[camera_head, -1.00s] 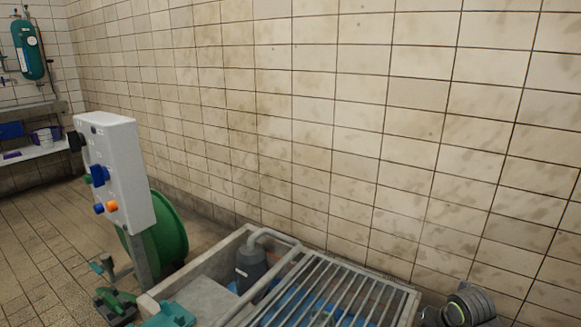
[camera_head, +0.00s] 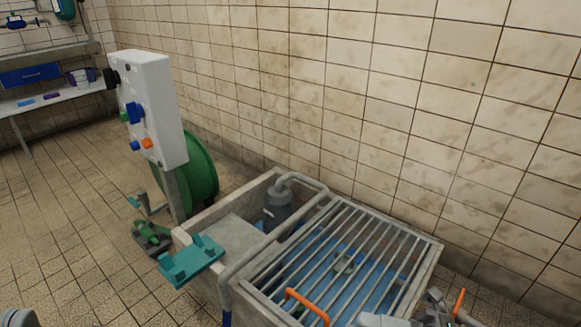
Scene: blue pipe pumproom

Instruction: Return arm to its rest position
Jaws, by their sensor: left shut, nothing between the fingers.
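A rounded grey part of my left arm and gripper (camera_head: 16,318) shows at the bottom left corner. It is cut off by the picture edge, so its fingertips cannot be made out. It is apart from the basin and the control box, and nothing is seen held.
A concrete basin (camera_head: 428,272) with a metal grate (camera_head: 335,258) and an orange handle (camera_head: 307,303) fills the lower middle. A teal tray (camera_head: 192,260) sits at its left. A white control box (camera_head: 152,108) stands before a green reel (camera_head: 200,172). Floor (camera_head: 60,225) at left is clear.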

